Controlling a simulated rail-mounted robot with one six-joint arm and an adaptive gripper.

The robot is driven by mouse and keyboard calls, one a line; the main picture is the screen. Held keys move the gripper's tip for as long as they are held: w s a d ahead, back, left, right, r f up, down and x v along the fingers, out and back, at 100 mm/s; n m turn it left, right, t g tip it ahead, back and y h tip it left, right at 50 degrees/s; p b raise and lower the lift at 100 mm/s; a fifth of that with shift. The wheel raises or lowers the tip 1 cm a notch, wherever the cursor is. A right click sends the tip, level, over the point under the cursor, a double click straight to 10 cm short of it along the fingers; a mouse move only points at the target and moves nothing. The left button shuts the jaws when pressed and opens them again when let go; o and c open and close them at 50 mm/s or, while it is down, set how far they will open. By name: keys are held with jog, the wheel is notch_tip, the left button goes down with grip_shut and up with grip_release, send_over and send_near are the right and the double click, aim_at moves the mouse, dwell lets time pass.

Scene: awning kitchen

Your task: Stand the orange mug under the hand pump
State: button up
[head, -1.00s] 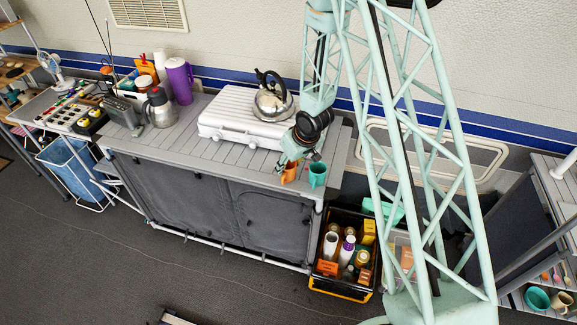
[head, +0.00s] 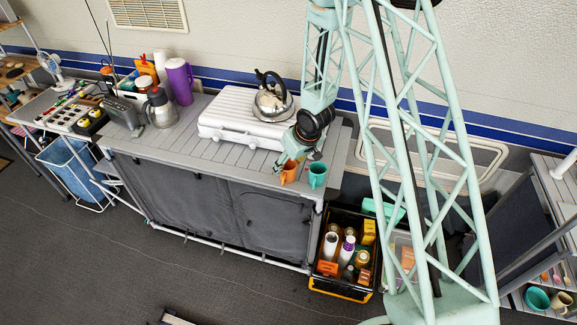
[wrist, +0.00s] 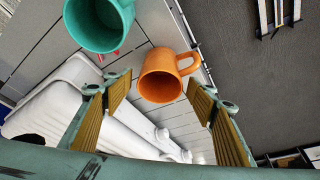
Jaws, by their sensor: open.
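The orange mug (head: 288,174) stands near the right front corner of the grey slatted counter (head: 190,140). In the wrist view the orange mug (wrist: 158,78) is between the two fingers, with its handle toward the right finger. My gripper (wrist: 160,97) is open around the mug's outline, with gaps at both sides. In the head view my gripper (head: 291,160) is just above and behind the mug and partly covers it. A teal mug (head: 317,175) stands close to its right; it also shows in the wrist view (wrist: 100,22). I cannot make out a hand pump.
A white stove (head: 240,122) with a kettle (head: 272,100) on it stands left of my gripper. A steel jug (head: 160,110) and a purple flask (head: 180,82) stand further left. A crate of bottles (head: 322,283) sits below the counter's right end.

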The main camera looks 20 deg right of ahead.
jog(key=p+v, duration=0.2)
jog(key=v, duration=0.8)
jog(key=shift+s+r, duration=0.25)
jog(key=shift+r, duration=0.1)
jog(key=shift+d, duration=0.1)
dwell(0.5)
jog(key=s+d+r+m+h, duration=0.15)
jog(key=s+r, duration=0.35)
jog(key=r, duration=0.5)
jog(key=s+d+r+h, duration=0.15)
jog(key=s+r, duration=0.35)
jog(key=r, duration=0.5)
jog(key=s+d+r+m, duration=0.1)
jog(key=s+d+r, duration=0.25)
jog(key=r, duration=0.75)
jog(key=s+a+r, duration=0.2)
jog(key=s+r, duration=0.2)
jog(key=s, duration=0.6)
jog(key=s+a+r+m+y, duration=0.1)
jog(key=s+a+r, duration=0.2)
jog(key=s, duration=0.8)
jog(key=s+a+r, duration=0.3)
jog(key=s+r, duration=0.2)
jog(key=s, duration=0.6)
